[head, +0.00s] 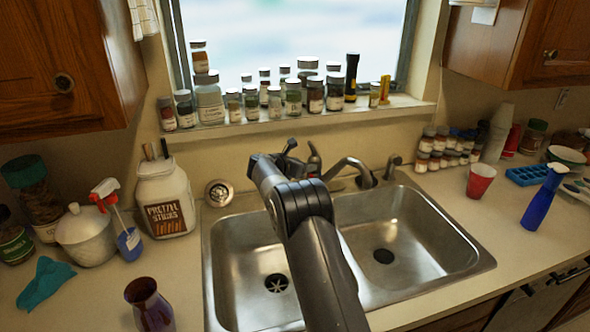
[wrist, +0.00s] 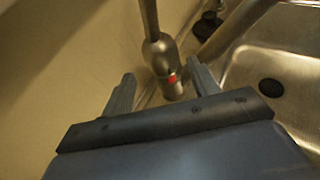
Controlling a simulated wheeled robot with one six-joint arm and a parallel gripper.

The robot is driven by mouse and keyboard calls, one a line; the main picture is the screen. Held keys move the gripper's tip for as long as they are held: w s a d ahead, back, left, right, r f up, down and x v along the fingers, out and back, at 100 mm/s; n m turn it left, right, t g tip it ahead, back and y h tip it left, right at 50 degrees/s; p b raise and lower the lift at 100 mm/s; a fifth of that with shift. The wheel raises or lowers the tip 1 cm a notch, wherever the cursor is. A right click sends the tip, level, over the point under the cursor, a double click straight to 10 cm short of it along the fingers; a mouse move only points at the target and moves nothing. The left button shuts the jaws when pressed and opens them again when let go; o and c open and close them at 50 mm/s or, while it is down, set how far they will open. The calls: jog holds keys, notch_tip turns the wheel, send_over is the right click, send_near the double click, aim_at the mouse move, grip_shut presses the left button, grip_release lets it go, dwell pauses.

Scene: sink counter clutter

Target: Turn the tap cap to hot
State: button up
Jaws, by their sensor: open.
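The tap (head: 314,160) stands behind the sink at the middle of the back ledge, partly hidden by my arm in the head view. In the wrist view its rounded metal cap (wrist: 160,52) has a lever rising from it and a small red mark on its lower side. My gripper (wrist: 160,70) is open, with one finger on each side of the tap body in the picture. Nothing is held. I cannot tell whether either finger touches the metal.
The spout (head: 352,166) curves out right of the tap, over the double sink (head: 440,222). Many small jars line the window sill (head: 400,104) behind. A pretzel jar (head: 163,200) stands left of the sink. A red cup (head: 480,181) stands at right.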

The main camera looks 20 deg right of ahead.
aim_at(311, 163)
jog(key=shift+b+v, duration=0.45)
jog(key=shift+v, duration=1.75)
jog(key=shift+d, duration=0.1)
jog(key=p+x, duration=0.3)
jog(key=x, duration=0.7)
jog(key=shift+w+d+f+p, duration=0.15)
jog(key=shift+d+p, duration=0.05)
jog(key=shift+p, duration=0.1)
jog(key=shift+d+f, duration=0.1)
